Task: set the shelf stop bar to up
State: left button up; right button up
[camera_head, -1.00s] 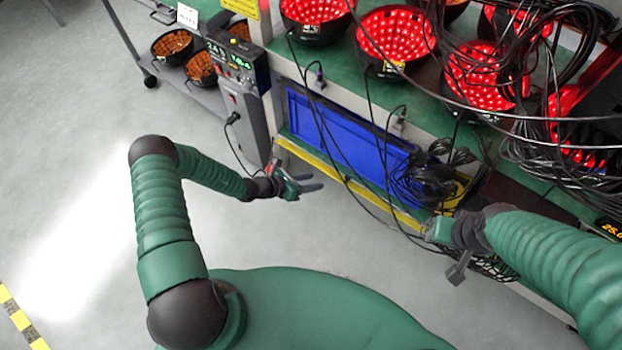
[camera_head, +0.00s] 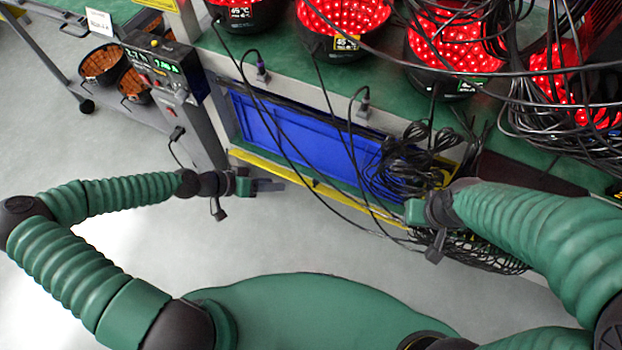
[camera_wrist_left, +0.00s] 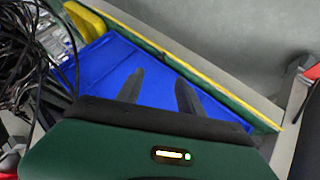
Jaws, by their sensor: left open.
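The yellow stop bar (camera_head: 263,166) runs along the front edge of the low shelf, below the blue bin (camera_head: 290,135). In the left wrist view a yellow strip (camera_wrist_left: 205,73) crosses beside the blue bin (camera_wrist_left: 100,65), with a yellow end piece (camera_wrist_left: 86,20) at upper left. My left gripper (camera_head: 280,185) is open and empty, just in front of the bar near its left part, apart from it in the head view. Its two dark fingers (camera_wrist_left: 160,92) show against the blue bin in the wrist view. My right gripper (camera_head: 415,212) is near the bar's right end; its fingers are not clear.
Black cables (camera_head: 400,170) hang over the bin and bar's right part. Red-lit round units (camera_head: 345,20) stand on the green bench above. A grey control box (camera_head: 185,110) stands left of the shelf.

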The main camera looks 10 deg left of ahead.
pick_arm(q)
jog(key=m, duration=0.1)
jog(key=b, duration=0.6)
send_near(313, 181)
jog(key=x, duration=0.7)
jog(key=shift+f, duration=0.3)
jog(key=shift+w+d+f, duration=0.2)
jog(key=shift+d+f, duration=0.1)
jog(key=shift+d, duration=0.15)
jog(key=shift+c, duration=0.2)
grip_shut()
